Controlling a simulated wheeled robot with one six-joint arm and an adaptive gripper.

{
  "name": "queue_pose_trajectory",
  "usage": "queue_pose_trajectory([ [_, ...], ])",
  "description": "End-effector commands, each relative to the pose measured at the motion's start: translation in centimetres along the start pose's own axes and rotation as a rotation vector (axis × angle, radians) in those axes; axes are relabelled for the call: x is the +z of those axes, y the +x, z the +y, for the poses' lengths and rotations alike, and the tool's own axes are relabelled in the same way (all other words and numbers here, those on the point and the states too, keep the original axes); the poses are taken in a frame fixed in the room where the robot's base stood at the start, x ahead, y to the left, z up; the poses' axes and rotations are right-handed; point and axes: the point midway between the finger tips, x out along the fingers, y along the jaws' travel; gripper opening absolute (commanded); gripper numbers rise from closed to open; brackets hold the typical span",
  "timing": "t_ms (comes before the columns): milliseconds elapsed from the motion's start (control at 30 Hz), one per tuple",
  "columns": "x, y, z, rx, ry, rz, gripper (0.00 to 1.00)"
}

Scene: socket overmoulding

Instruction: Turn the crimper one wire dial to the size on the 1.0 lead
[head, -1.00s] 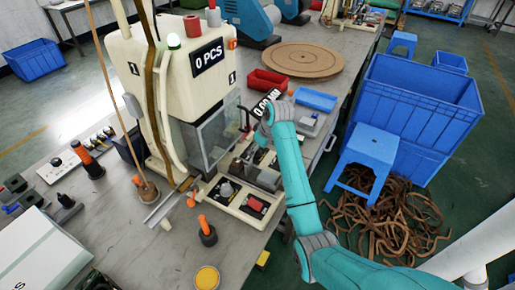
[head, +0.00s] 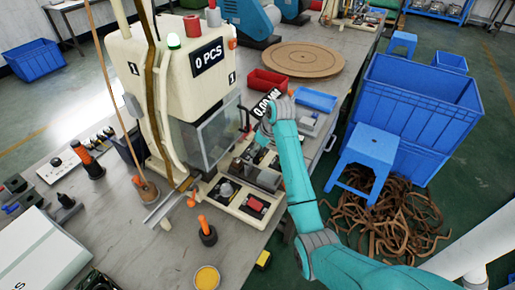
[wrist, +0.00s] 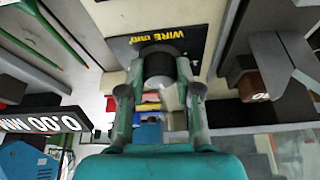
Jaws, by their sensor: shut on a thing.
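The crimper (head: 150,80) is a cream machine on the bench, with a display reading 0 PCS. In the wrist view a black round dial (wrist: 158,64) sits on a cream panel, below a black label (wrist: 158,42) with yellow upside-down lettering that starts with WIRE. My gripper (wrist: 159,80) has one finger on each side of this dial and is shut on it. A readout (wrist: 42,122) in the wrist view shows 0.00 MM. In the head view my gripper (head: 262,134) is by the crimper's right side, and my arm hides the dial. I cannot make out the 1.0 lead.
A red bin (head: 267,79) and a blue tray (head: 315,100) stand behind my gripper, near a round brown board (head: 300,58). An orange-handled tool (head: 206,231) stands on the bench in front. A blue stool (head: 370,147) and a large blue crate (head: 425,105) are on the floor at right.

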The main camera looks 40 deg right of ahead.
Motion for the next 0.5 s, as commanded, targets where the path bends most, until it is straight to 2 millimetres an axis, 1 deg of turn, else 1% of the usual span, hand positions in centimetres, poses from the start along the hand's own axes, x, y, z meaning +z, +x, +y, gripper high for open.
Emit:
queue_pose_trajectory([
  [167,-0.02,-0.03,0.14,-0.051,-0.12,0.0,0.0],
  [500,-0.05,0.02,0.26,-0.174,-0.417,-0.001,0.0],
])
